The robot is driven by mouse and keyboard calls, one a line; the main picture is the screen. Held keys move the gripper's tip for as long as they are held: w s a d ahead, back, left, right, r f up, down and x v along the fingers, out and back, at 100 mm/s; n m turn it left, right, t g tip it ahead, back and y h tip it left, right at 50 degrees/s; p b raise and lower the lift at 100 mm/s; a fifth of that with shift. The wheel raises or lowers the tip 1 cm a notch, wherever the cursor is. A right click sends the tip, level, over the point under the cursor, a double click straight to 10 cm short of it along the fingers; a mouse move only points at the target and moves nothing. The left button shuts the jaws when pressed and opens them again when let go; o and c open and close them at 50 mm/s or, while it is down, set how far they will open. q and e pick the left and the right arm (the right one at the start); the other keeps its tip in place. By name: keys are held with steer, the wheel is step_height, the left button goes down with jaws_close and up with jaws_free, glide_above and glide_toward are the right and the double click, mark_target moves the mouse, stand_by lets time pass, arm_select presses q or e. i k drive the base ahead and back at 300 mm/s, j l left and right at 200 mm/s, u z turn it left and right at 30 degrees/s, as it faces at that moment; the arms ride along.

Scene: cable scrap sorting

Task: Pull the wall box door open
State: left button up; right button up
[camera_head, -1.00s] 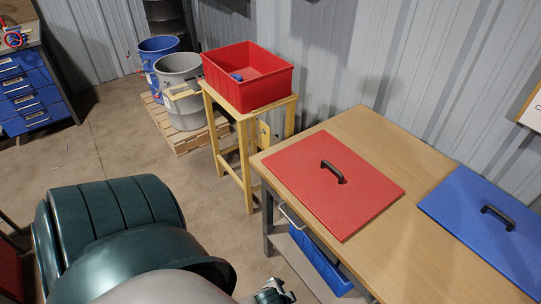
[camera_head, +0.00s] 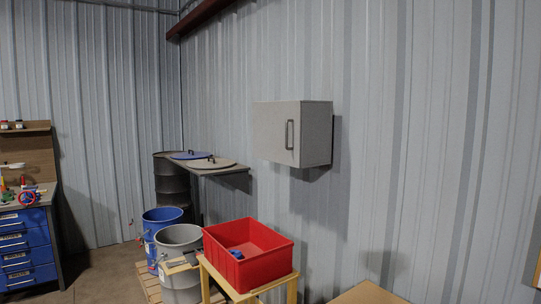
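A grey wall box (camera_head: 318,132) is fixed to the corrugated metal wall, right of the picture's middle. Its door (camera_head: 270,133) faces left toward the front and looks shut. A dark upright bar handle (camera_head: 289,134) sits near the door's right edge. Neither of my grippers is in view.
Below the box, a red bin (camera_head: 262,270) with a small blue item stands on a wooden stand (camera_head: 227,284). Grey (camera_head: 178,262) and blue (camera_head: 160,221) buckets stand left of it. A wall shelf (camera_head: 222,171) holds two round lids. A table corner (camera_head: 368,293) shows at the bottom.

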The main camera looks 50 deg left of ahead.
mark_target(276, 124)
steer(key=u, duration=1.6)
